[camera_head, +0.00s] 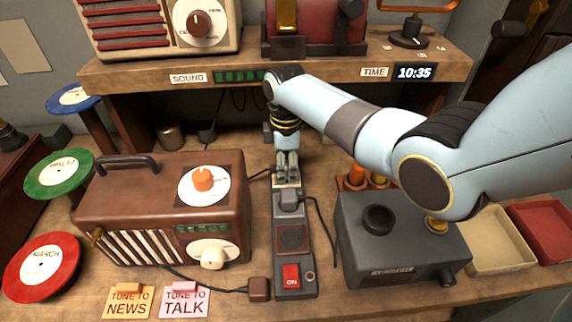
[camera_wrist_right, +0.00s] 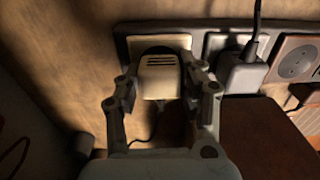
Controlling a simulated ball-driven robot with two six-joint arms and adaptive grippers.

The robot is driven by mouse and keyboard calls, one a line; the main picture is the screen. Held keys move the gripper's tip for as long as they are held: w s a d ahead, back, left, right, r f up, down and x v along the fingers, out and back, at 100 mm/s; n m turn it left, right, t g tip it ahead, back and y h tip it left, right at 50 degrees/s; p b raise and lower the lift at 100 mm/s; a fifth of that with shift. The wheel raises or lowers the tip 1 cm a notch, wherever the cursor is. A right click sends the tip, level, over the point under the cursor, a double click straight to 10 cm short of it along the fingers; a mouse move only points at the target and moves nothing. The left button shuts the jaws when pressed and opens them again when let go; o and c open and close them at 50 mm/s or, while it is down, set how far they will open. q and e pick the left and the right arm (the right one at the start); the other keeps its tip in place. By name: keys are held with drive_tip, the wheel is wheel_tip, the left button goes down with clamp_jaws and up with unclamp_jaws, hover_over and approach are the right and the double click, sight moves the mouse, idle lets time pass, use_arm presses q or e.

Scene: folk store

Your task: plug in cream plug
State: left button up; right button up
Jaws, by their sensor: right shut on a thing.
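My right gripper (camera_head: 287,165) points down at the far end of a dark power strip (camera_head: 309,255) and is shut on the cream plug. In the right wrist view the cream plug (camera_wrist_right: 160,78) sits between the two fingers of the gripper (camera_wrist_right: 163,90). It is in front of the strip's end socket, which has a cream plate (camera_wrist_right: 178,42). The dark round recess shows behind the plug; I cannot tell whether its pins are in. A grey plug (camera_head: 289,200) occupies the neighbouring socket, and a brown socket (camera_head: 292,238) is empty. My left gripper is out of view.
A brown radio (camera_head: 160,195) stands left of the strip. A dark grey box (camera_head: 390,235) with a knob stands close on its right. A red switch (camera_head: 291,275) is at the strip's near end. A shelf (camera_head: 330,68) overhangs behind. Cables lie beside the strip.

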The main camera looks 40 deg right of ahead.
drive_tip(key=shift+f, duration=0.25)
drive_tip(key=o, duration=1.2)
drive_tip(key=shift+c, duration=0.2)
drive_tip(key=shift+r, duration=0.1)
drive_tip(key=shift+r, duration=4)
drive_tip(key=shift+w, duration=0.1)
